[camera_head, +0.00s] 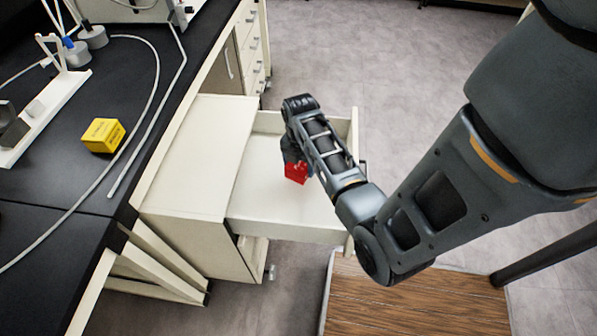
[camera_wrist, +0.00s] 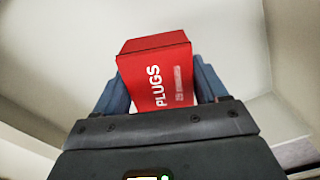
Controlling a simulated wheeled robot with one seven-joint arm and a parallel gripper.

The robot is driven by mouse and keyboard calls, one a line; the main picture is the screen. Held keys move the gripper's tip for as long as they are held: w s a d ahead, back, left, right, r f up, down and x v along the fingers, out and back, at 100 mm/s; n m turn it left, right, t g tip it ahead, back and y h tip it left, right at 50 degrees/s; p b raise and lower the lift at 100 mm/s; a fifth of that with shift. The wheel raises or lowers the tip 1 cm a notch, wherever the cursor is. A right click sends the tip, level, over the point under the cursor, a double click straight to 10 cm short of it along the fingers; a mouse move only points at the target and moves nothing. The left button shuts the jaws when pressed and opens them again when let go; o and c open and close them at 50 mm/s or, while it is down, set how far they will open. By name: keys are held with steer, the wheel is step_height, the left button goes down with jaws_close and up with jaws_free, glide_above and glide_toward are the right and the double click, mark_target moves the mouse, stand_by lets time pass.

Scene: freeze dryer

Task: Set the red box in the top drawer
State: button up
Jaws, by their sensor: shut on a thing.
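The red box (camera_head: 296,173) is partly hidden by my gripper (camera_head: 292,158) in the head view. My gripper is shut on it, and the box is over or inside the open top drawer (camera_head: 262,205). In the wrist view the red box (camera_wrist: 156,75), lettered "PLUGS", sits between the two blue-grey fingers of my gripper (camera_wrist: 160,85). Pale drawer surfaces (camera_wrist: 60,60) surround it there. I cannot tell whether the box touches the drawer floor.
The white cabinet (camera_head: 190,165) stands beside the black bench (camera_head: 60,180). A yellow box (camera_head: 103,135) and a pale hose (camera_head: 150,100) lie on the bench. Another drawer unit (camera_head: 252,45) stands behind. A wooden surface (camera_head: 415,300) is at the lower right.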

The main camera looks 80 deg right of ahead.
steer(key=shift+f, duration=1.9)
steer(key=shift+f, duration=0.15)
steer(key=o, duration=1.1)
step_height(320, 180, up, 12)
steer(key=shift+r+p, duration=0.2)
steer(key=shift+p, duration=0.25)
